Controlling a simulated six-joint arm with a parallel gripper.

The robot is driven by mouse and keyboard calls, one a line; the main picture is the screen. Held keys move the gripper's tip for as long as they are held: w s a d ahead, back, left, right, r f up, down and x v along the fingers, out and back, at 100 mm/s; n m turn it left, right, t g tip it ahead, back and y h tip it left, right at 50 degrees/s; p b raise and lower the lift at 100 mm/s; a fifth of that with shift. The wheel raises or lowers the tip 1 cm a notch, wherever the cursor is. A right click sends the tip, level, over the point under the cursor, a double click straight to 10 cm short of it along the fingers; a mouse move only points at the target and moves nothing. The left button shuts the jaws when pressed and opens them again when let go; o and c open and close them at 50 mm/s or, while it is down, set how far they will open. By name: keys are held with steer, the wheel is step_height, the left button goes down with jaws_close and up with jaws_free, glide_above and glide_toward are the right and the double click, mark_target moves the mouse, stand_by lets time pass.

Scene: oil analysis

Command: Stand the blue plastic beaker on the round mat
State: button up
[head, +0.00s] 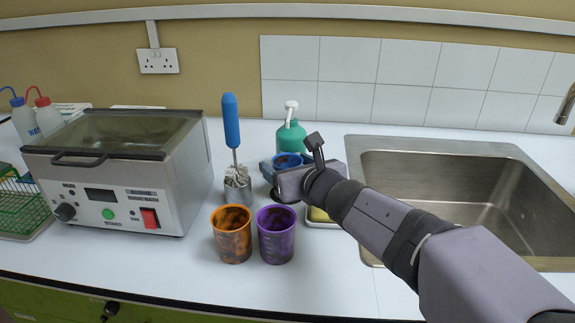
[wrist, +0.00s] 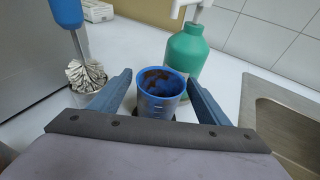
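The blue plastic beaker (head: 287,159) stands upright behind and partly hidden by my gripper (head: 279,176) in the head view. In the wrist view the beaker (wrist: 160,104), smudged dark inside, is between the two blue-grey fingers of my gripper (wrist: 160,80). The fingers are open around it, with a visible gap at the left finger; the right one is very close to it. A dark round mat (head: 284,196) shows below my gripper in the head view. A dark edge also shows under the beaker in the wrist view; the contact at its base is hidden.
A green bottle (head: 290,138) stands just behind the beaker. A metal cup (head: 237,190) with foil and a blue-handled tool is to the left. Orange (head: 232,240) and purple (head: 276,240) beakers stand in front. A yellow sponge (head: 318,215) and the sink (head: 440,190) are right.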

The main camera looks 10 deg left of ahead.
steer(key=shift+r, duration=0.1)
steer(key=shift+r+p, duration=0.15)
steer(key=shift+p, duration=0.15)
steer(key=p+v, duration=1)
steer(key=v, duration=0.1)
steer(key=shift+s+p, duration=0.35)
steer(key=shift+d, duration=0.2)
